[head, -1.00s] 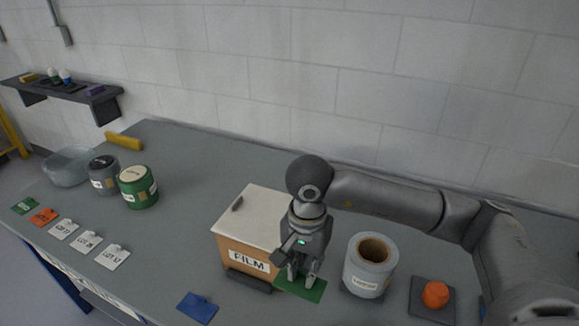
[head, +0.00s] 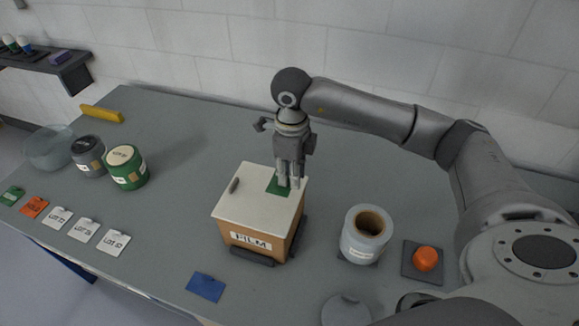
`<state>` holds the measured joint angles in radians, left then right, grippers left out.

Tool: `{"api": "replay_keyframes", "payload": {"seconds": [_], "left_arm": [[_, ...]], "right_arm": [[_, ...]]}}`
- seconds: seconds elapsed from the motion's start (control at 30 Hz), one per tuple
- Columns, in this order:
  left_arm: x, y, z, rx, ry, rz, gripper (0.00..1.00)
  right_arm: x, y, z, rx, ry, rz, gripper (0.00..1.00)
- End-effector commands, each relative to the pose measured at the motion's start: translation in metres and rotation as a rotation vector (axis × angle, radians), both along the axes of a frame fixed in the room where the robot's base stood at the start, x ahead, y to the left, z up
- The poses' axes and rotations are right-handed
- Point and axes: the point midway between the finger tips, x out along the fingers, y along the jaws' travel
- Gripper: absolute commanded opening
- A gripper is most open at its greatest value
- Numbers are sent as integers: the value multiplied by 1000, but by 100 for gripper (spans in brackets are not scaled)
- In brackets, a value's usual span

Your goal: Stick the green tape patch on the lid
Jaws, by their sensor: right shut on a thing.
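The wooden FILM box (head: 254,243) stands on the bench with its white lid (head: 251,209) shut on top. The green tape patch (head: 277,188) is at the lid's back right part, under my right gripper (head: 289,184). My right gripper points down and is shut on the patch. The fingers hide part of the patch, and I cannot tell whether it lies flat against the lid. My left gripper is not in view.
A blue patch (head: 206,287) lies in front of the box. A film roll (head: 366,236) and an orange button (head: 426,259) stand to the right. A green jar (head: 127,169), a grey jar (head: 88,157), a clear bowl (head: 50,150) and several tags (head: 83,230) are at left.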

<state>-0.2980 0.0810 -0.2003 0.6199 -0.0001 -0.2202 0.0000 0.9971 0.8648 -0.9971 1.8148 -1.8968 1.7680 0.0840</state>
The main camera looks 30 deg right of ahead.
Motion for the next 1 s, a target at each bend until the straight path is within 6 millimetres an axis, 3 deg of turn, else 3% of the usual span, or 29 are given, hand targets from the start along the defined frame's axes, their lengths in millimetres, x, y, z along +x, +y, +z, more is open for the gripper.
{"api": "replay_keyframes", "payload": {"seconds": [0.6, 0.7, 1.0], "left_arm": [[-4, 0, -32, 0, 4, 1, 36], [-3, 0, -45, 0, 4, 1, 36], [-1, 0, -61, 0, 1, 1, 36]], "right_arm": [[0, 0, -57, 1, 1, 3, 12], [0, 0, -69, 0, 0, 3, 12], [0, 0, -84, 0, 0, 3, 12]]}}
